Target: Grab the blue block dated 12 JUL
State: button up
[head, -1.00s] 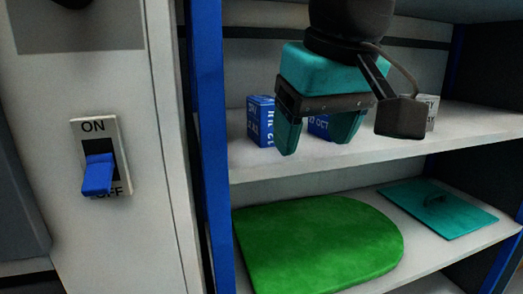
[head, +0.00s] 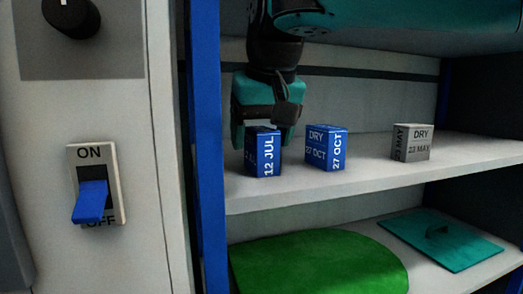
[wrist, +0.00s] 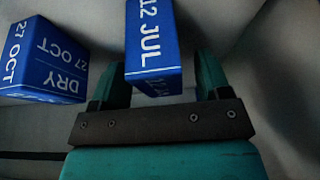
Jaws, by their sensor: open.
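The blue block dated 12 JUL (head: 263,152) stands upright on the upper shelf, near the left blue post. It also shows in the wrist view (wrist: 152,42), between the two teal fingers. In the wrist view my gripper (wrist: 161,68) has a finger on each side of the block, with a visible gap to the right finger. Contact at the left finger cannot be told.
A blue block marked DRY 27 OCT (head: 326,148) stands close to the right, also in the wrist view (wrist: 43,62). A grey block marked DRY 23 MAY (head: 411,143) is farther right. A green lid (head: 318,266) and teal plate (head: 440,240) lie below. An ON/OFF switch (head: 95,186) is left.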

jog(key=shift+f, duration=0.55)
jog(key=shift+r, duration=0.1)
jog(key=c, duration=1.1)
jog(key=shift+r, duration=0.15)
